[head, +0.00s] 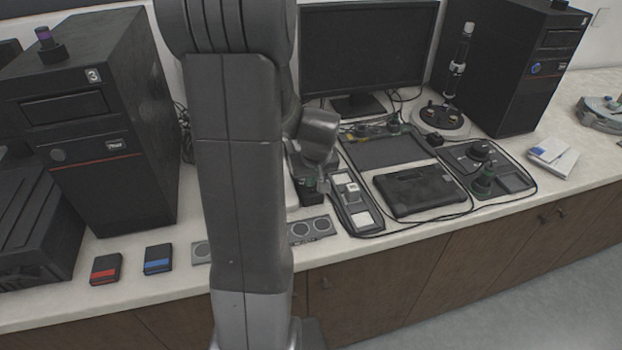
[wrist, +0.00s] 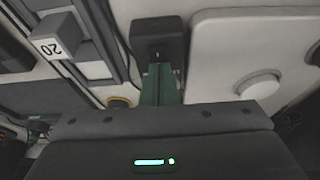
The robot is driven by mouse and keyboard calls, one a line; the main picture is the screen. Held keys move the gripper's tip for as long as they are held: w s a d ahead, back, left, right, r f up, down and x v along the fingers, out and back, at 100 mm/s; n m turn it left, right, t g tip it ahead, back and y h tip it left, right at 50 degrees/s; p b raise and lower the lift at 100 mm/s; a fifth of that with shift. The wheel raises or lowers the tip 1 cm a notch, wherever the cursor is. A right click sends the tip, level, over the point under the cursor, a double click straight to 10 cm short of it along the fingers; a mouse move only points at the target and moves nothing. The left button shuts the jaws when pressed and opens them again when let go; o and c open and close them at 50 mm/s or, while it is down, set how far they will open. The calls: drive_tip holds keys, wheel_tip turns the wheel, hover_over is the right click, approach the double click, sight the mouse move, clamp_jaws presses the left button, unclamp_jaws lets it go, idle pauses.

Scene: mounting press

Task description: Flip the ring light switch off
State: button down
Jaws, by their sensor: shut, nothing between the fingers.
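My gripper (head: 322,186) is low over the counter, just right of my large arm link in the head view. In the wrist view its narrow green fingers (wrist: 160,85) are together with nothing visible between them. Their tips meet or overlap a black block (wrist: 158,38) in the picture; I cannot tell whether they touch it. A dark box (head: 311,191) shows by the gripper in the head view. I cannot pick out the ring light switch for certain or read its position. My arm hides part of the counter.
A long panel (head: 362,210) and a black tablet-like device (head: 418,189) lie right of the gripper. A monitor (head: 365,45) stands behind. Black towers (head: 105,120) (head: 510,65) stand at both sides. A block marked 20 (wrist: 60,36) and a white round knob (wrist: 257,84) show in the wrist view.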

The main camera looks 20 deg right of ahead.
drive_tip(key=shift+s+a+f, duration=0.1)
drive_tip(key=shift+s+f, duration=0.1)
drive_tip(key=shift+s, duration=0.3)
drive_tip(key=shift+s+a+f, duration=0.1)
drive_tip(key=shift+s+f, duration=0.05)
drive_tip(key=shift+s, duration=0.35)
wheel_tip(320, 180, up, 5)
drive_tip(key=p, duration=0.2)
drive_tip(key=shift+f+p, duration=0.1)
drive_tip(key=shift+p, duration=0.3)
drive_tip(key=v, duration=0.9)
drive_tip(key=shift+s+r+b, duration=0.25)
drive_tip(key=shift+r+b, duration=0.05)
drive_tip(key=shift+b, duration=0.15)
drive_tip(key=shift+d+f, duration=0.1)
